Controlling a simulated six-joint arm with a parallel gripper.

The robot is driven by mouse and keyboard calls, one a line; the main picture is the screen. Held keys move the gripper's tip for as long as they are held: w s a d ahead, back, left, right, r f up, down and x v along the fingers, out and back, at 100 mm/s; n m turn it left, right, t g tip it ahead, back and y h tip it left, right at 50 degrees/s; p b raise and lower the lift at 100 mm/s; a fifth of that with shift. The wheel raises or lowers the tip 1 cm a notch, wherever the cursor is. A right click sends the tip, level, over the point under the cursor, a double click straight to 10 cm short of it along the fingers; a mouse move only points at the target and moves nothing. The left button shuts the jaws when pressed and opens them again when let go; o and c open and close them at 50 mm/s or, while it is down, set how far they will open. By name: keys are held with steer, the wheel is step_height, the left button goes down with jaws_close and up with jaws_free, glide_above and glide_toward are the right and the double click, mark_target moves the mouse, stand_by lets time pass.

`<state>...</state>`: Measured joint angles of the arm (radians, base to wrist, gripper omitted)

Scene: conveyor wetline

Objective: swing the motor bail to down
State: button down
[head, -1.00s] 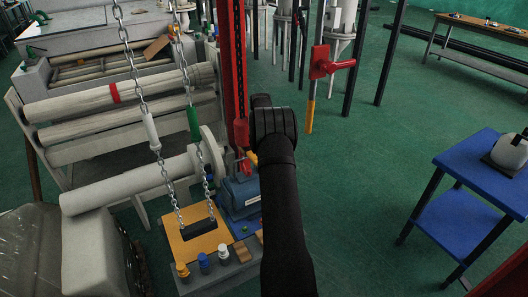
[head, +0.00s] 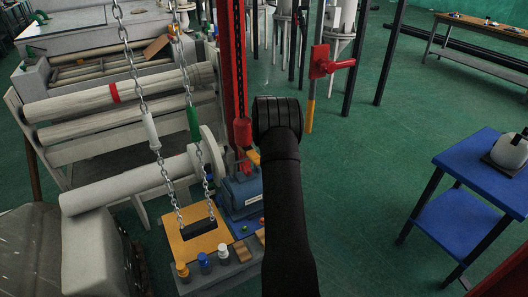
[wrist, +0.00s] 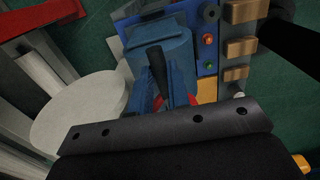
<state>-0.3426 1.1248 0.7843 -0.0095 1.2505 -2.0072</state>
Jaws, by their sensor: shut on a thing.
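The blue motor (head: 243,192) sits on a blue base beside the yellow plate. It also shows in the wrist view (wrist: 165,50). A dark bar, which looks like the motor bail (wrist: 157,66), stands up in front of the motor body in the wrist view. My gripper (wrist: 165,88) has blue and red fingers around the lower part of this bar and is shut on it. The dark gripper body hides the area nearest the wrist camera. In the head view my black arm covers part of the motor's right side, and the grip is too small to make out.
Two chains hang to a dark bar at the yellow plate (head: 198,246). Coloured knobs (head: 204,262) line the plate's front edge. A red column (head: 225,70) rises behind the motor. Pale rollers (head: 125,184) lie left. Open floor and a blue table (head: 470,215) are right.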

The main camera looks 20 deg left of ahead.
steer(key=s+d+f+t+y, duration=0.2)
steer(key=s+d+f, duration=0.2)
steer(key=shift+s+d, duration=0.25)
steer(key=shift+s, duration=0.05)
steer(key=c, duration=1.4)
jaws_free()
steer(key=shift+o, duration=0.2)
steer(key=shift+w, duration=0.1)
steer(key=s+v, duration=0.1)
steer(key=v, duration=1.6)
steer(key=shift+d, duration=0.4)
steer(key=shift+f, duration=0.1)
